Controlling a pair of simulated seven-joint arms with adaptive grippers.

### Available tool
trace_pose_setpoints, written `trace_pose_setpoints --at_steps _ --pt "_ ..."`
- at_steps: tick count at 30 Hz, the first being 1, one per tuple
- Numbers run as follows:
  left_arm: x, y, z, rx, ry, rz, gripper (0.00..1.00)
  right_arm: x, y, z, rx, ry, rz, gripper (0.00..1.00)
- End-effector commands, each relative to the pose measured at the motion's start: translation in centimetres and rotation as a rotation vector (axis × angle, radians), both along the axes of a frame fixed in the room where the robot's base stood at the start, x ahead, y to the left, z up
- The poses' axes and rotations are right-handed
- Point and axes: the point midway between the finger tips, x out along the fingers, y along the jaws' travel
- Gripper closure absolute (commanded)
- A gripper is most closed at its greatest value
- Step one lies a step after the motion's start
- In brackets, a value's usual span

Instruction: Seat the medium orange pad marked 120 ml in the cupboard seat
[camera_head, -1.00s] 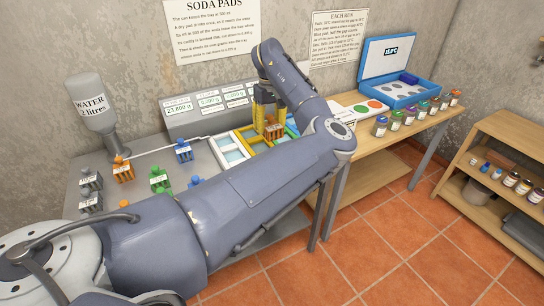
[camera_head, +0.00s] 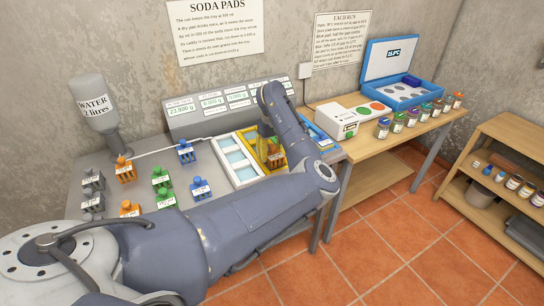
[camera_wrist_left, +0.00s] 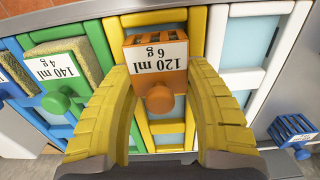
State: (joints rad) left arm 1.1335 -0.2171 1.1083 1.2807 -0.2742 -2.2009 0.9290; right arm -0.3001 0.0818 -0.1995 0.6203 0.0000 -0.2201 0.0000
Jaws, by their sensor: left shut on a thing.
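The orange pad marked 120 ml, 6 g (camera_wrist_left: 160,52) is in the grip of my left gripper (camera_wrist_left: 160,75), with its round orange knob toward the wrist camera. In the head view my left gripper (camera_head: 266,150) holds the orange pad (camera_head: 278,160) over or in the yellow-framed section (camera_wrist_left: 198,30) of the coloured tray. I cannot tell whether the pad touches the tray floor. No label in view names the cupboard seat. My right gripper is not in view.
A pad marked 140 ml (camera_wrist_left: 55,68) sits in the green section beside mine. The white section (camera_head: 236,160) lies left in the head view. Several caddies stand on the grey bench, including a blue one (camera_head: 200,188). A wooden table (camera_head: 360,140) adjoins at right.

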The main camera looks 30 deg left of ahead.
Motion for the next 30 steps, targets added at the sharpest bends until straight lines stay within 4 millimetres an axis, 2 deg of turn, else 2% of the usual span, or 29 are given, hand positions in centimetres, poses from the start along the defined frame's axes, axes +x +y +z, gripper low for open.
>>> trace_pose_setpoints --at_steps 1,4,18,19,24,30 --pt "-0.1 0.0 -0.8 0.0 0.002 -0.001 0.76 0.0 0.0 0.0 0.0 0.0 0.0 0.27" --pt "0.0 0.0 -1.5 0.0 0.0 -0.001 0.76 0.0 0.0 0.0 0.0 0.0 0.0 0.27" --pt "0.0 -0.1 -2.0 -0.001 0.0 0.0 0.76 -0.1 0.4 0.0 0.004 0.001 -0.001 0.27" --pt "0.0 -0.1 -2.0 -0.001 0.0 0.0 0.46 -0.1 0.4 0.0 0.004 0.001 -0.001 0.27" --pt "0.0 -0.1 -2.0 -0.002 0.001 0.0 0.27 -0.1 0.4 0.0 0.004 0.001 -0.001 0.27" --pt "0.0 -0.1 -2.0 -0.002 0.001 0.0 0.27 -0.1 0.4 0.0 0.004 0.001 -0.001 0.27"
